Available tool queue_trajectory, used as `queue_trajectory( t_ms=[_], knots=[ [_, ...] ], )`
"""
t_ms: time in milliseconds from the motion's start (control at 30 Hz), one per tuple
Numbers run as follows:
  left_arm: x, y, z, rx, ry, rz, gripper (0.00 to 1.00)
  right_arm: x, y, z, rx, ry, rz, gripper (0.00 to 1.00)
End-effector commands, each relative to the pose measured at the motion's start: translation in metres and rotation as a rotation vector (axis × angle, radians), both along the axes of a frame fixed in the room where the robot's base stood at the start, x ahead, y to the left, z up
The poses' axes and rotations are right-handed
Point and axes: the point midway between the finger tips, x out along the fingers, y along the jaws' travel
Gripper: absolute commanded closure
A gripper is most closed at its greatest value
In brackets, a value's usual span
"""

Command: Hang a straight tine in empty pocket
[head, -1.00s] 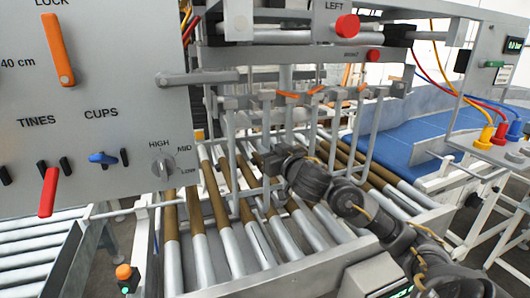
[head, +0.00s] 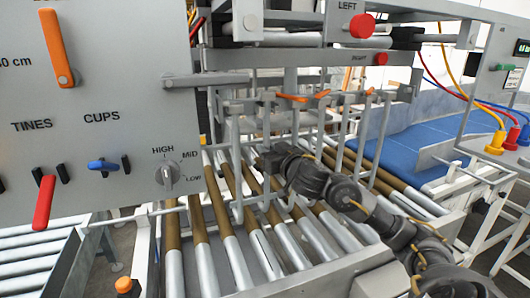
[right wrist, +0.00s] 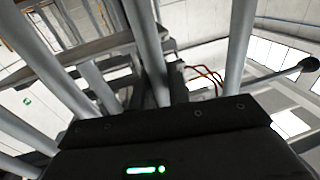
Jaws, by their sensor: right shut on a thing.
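My right gripper (head: 266,162) is in the middle of the head view, among the hanging grey tines and above the rollers. It is shut on a thin grey upright tine, which the dark gripper and the neighbouring bars partly hide. In the right wrist view a grey bar (right wrist: 150,50) rises just beyond the dark gripper body. Other straight tines (head: 384,135) hang from the pocket rail (head: 345,99) to the right, and another tine (head: 236,165) stands just left of the gripper. I cannot tell which pocket is empty or whether the held tine touches one. My left gripper is not in view.
A grey control panel (head: 75,125) with orange, red and blue levers fills the left. Orange latches (head: 291,97) sit along the rail. Brown-and-silver rollers (head: 235,250) lie below. A blue conveyor (head: 415,140) is behind at the right. Room between the tines is narrow.

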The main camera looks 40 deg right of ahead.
Motion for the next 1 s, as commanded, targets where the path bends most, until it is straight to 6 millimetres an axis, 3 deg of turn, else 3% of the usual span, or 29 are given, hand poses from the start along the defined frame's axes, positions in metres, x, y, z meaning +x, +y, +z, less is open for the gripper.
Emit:
queue_trajectory(
  t_ms=[600,1000],
  knots=[
    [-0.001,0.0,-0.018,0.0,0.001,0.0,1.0,-0.002,-0.006,-0.022,0.002,-0.003,-0.007,1.0],
    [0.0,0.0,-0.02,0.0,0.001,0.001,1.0,0.0,-0.004,-0.024,0.001,-0.002,-0.005,1.0]
  ],
)
